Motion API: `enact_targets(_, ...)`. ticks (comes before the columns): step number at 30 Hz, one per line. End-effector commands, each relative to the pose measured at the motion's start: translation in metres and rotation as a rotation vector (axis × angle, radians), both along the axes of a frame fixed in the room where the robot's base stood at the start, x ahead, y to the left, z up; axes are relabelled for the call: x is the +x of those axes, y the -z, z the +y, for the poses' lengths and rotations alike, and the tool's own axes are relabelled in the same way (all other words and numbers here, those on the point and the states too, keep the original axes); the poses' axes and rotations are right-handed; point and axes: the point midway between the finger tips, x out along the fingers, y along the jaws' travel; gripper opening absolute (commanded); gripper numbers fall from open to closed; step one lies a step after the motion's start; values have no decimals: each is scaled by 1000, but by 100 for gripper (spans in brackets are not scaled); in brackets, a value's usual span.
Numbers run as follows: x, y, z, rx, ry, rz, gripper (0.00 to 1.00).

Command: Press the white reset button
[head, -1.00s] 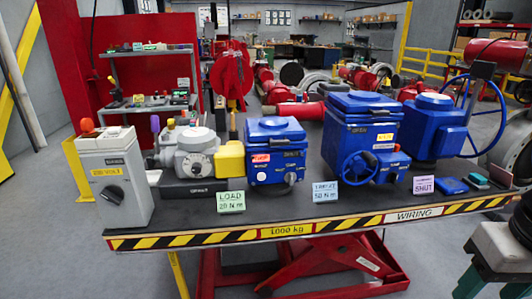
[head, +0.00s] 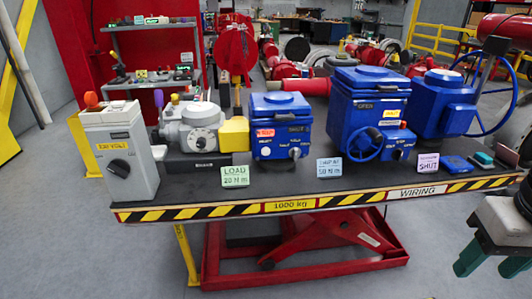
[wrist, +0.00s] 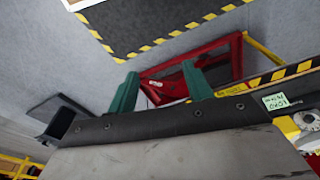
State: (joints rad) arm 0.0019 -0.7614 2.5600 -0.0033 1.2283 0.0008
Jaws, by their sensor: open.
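I cannot make out a white reset button for certain in any view. The head view shows a grey-white control box (head: 121,150) with a black knob and an orange-topped part. Beside it is a grey actuator (head: 192,130) with a yellow box (head: 234,134) at its right. Several blue actuators stand further right, including one with a handwheel (head: 367,140). My gripper (head: 492,264) is at the far right, in front of the table edge and apart from everything. In the wrist view my gripper's green fingers (wrist: 160,75) are spread, with nothing between them.
The units stand on a dark lift table (head: 290,185) with a striped front edge. Cards marked LOAD (head: 235,177) and SHUT (head: 428,163) stand near that edge. Small blocks (head: 483,159) lie at the right end. A grey shelf (head: 155,55) stands behind. The floor in front is clear.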

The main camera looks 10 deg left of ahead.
Motion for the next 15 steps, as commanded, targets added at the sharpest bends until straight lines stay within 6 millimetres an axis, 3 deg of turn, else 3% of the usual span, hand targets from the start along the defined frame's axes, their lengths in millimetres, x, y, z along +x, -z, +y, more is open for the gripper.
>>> enact_targets(1, 0, 0, 0, 0, 0, 0, 36)
enact_targets(5, 0, 0, 0, 0, 0, 0, 0)
enact_targets(15, 0, 0, 0, 0, 0, 0, 0)
